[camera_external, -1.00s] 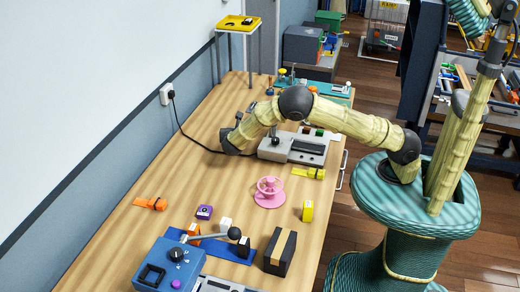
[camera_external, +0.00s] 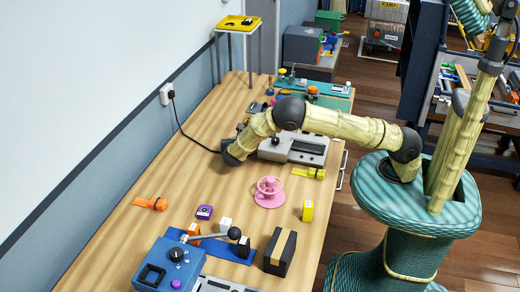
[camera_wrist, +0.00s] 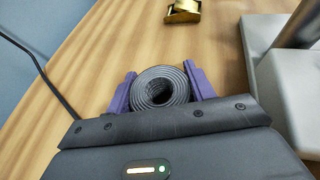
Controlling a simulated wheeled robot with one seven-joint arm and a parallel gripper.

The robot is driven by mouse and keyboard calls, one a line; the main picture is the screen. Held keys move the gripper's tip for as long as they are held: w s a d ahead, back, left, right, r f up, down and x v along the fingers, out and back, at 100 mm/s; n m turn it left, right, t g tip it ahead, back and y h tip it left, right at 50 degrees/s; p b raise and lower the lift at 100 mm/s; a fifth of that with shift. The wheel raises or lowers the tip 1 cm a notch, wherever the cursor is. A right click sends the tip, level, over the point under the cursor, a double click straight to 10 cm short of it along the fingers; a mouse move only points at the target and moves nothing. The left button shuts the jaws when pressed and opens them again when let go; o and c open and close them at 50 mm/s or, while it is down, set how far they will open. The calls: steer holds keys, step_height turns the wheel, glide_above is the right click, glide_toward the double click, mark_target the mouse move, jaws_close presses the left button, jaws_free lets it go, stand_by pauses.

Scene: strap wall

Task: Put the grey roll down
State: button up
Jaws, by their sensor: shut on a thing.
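The grey roll (camera_wrist: 160,88) is a coiled dark strap with a round hole in its middle. In the wrist view it sits between the two purple fingers of my gripper (camera_wrist: 161,90), which is shut on it. Wood tabletop shows beyond it; I cannot tell whether the roll touches the table. In the external view my gripper (camera_external: 226,160) is low over the wooden table (camera_external: 150,182), near the wall side, left of a grey device. The roll is hidden there by my arm.
The grey device (camera_external: 300,148) stands close to the right of my gripper, and a brass block (camera_wrist: 182,11) lies ahead. A black cord (camera_external: 190,138) runs on the left. A pink handwheel (camera_external: 269,190) and an orange strap (camera_external: 150,203) are nearer the camera. The table between is clear.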

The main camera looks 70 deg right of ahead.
steer(key=shift+f, duration=0.15)
steer(key=o, duration=1)
steer(key=shift+a+r, duration=0.15)
steer(key=shift+r, duration=0.05)
steer(key=b+v, duration=0.1)
steer(key=v, duration=1)
steer(key=shift+a+r, duration=0.15)
steer(key=shift+a, duration=0.2)
